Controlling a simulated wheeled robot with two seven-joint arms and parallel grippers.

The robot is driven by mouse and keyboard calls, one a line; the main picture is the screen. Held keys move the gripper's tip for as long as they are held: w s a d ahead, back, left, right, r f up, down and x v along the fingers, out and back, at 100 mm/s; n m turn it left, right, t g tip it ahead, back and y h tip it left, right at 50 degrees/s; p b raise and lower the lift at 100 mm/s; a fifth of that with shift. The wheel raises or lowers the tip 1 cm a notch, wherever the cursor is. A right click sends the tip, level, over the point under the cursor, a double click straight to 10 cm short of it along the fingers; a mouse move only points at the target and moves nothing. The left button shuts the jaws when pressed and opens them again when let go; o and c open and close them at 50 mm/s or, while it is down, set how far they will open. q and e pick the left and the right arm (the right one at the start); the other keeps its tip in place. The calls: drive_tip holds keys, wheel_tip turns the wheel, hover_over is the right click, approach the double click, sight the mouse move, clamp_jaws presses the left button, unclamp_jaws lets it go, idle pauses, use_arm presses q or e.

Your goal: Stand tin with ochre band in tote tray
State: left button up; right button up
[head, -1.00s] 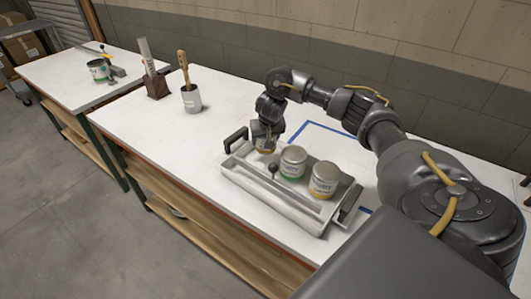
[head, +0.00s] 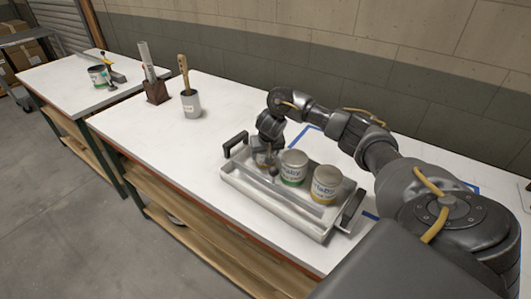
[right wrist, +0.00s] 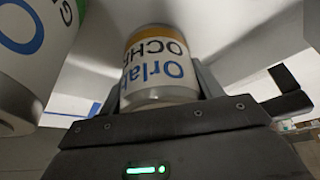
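The tin with an ochre band (right wrist: 160,72) is between the fingers of my right gripper (right wrist: 160,98), with "OCHRE" readable on its label. In the head view my right gripper (head: 266,154) is low inside the far left end of the grey tote tray (head: 272,205), mostly hiding this tin. The fingers appear shut on its sides. I cannot tell whether its base touches the tray floor. A green-banded tin (head: 293,168) stands beside it in the tray; it also shows in the right wrist view (right wrist: 30,60). My left gripper is not in view.
Another tin with a yellowish band (head: 325,186) stands at the tray's right end. The tray has dark end handles (head: 236,143). A dark knob (head: 273,170) is close to the gripper. A grey cup with a brush (head: 191,104) stands further left on the white bench (head: 150,145).

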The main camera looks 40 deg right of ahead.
drive_tip(key=o, duration=0.4)
drive_tip(key=shift+r, duration=0.25)
drive_tip(key=p+v, duration=0.6)
drive_tip(key=v, duration=0.5)
drive_tip(key=shift+p, duration=0.4)
drive_tip(key=shift+s+r, duration=0.25)
drive_tip(key=shift+r, duration=0.15)
